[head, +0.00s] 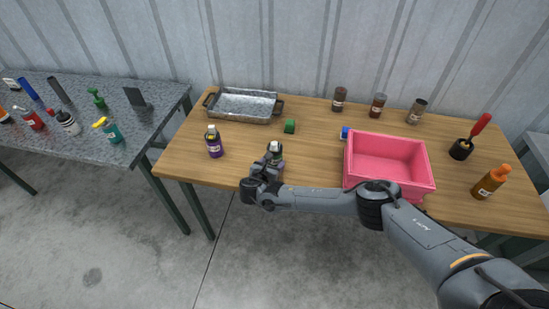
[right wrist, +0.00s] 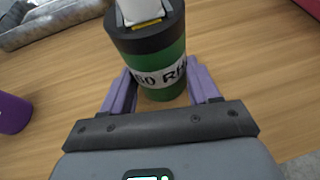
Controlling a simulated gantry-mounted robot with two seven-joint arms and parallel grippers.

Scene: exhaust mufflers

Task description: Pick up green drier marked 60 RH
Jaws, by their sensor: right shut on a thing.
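The green drier (right wrist: 158,65) fills the top of the right wrist view. It is a dark green cylinder with a black top, a white cap and a white band that reads 60 RH. My right gripper (right wrist: 160,95) has its purple fingers on both sides of the drier and is shut on it. In the head view the drier (head: 274,150) stands upright near the front edge of the wooden table, partly hidden by my right gripper (head: 268,172). I cannot tell if its base touches the table. My left gripper is not in view.
A purple bottle (head: 214,142) stands to the left on the wooden table (head: 310,150). A metal tray (head: 243,105) and a small green block (head: 290,127) lie behind. A pink bin (head: 388,162) is to the right, with several jars along the back.

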